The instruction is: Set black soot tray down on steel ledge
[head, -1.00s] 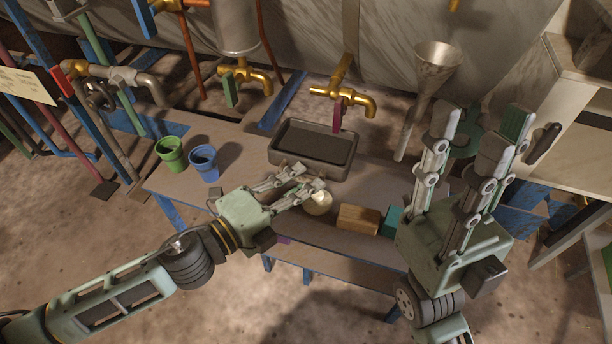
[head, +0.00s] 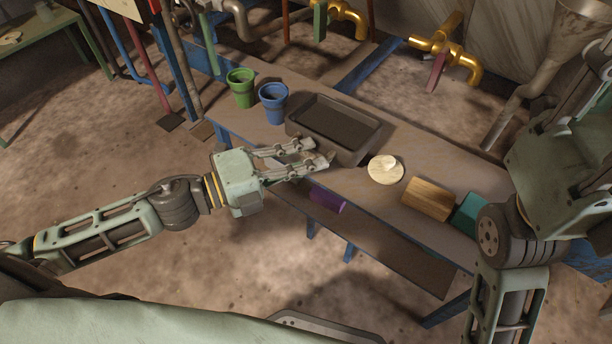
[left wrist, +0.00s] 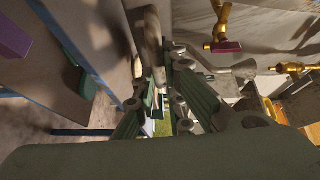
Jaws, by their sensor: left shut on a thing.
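The black soot tray (head: 345,124) is a dark, shallow rectangular tray with a raised rim, over the back left part of the bench. My left gripper (head: 322,157) is shut on its near edge, coming from the front left. I cannot tell whether the tray touches the bench top or hangs just above it. In the left wrist view, my left gripper's fingers (left wrist: 162,95) are close together, and the tray is hard to make out. My right gripper is partly in the head view at the right, with its fingertips cut off. I cannot identify a steel ledge for certain.
A green cup (head: 242,88) and a blue cup (head: 273,104) stand left of the tray. A pale round disc (head: 385,171), a wooden block (head: 428,198) and a teal block (head: 469,214) lie to its right. Brass taps (head: 450,55) project behind. A purple piece (head: 327,198) lies below.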

